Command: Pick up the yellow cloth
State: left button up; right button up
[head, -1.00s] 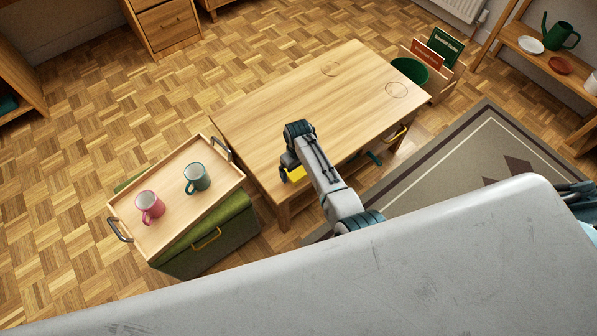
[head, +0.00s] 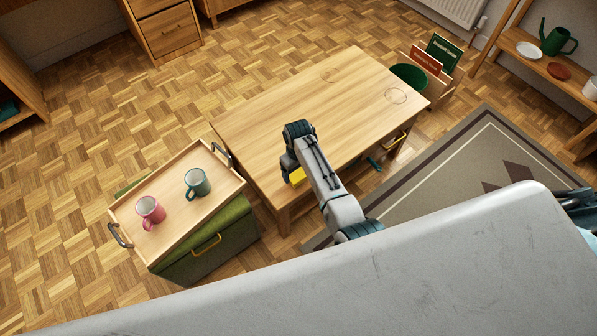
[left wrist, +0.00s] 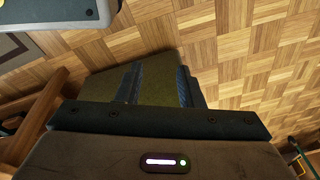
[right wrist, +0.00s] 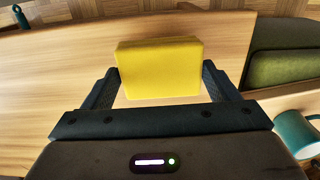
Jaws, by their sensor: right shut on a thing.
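The yellow cloth (right wrist: 160,68) is a flat, thick, folded block between the two fingers of my right gripper (right wrist: 160,85) in the right wrist view. The gripper is shut on it. In the head view only a small part of the cloth (head: 297,176) shows beside my right arm, over the near left part of the wooden table (head: 290,100). I cannot tell whether it touches the tabletop. My left gripper (left wrist: 158,80) is open, with nothing between its fingers; it does not show clearly in the head view.
A tray (head: 165,225) with a pink mug (head: 150,212) and a green mug (head: 197,182) sits on a green box (head: 210,250) at left. A green bowl (head: 410,76) is by the table's far right end. Most of the tabletop is bare.

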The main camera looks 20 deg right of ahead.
pick_arm(q)
jog(key=f, duration=0.1)
jog(key=s+f+p, duration=0.1)
jog(key=f, duration=0.1)
jog(key=s+f, duration=0.1)
jog(key=shift+a+f, duration=0.2)
jog(key=shift+a, duration=0.1)
pick_arm(e)
jog(key=s+r, duration=0.2)
jog(key=s, duration=1.4)
jog(key=shift+a, duration=0.15)
jog(key=shift+r, duration=0.1)
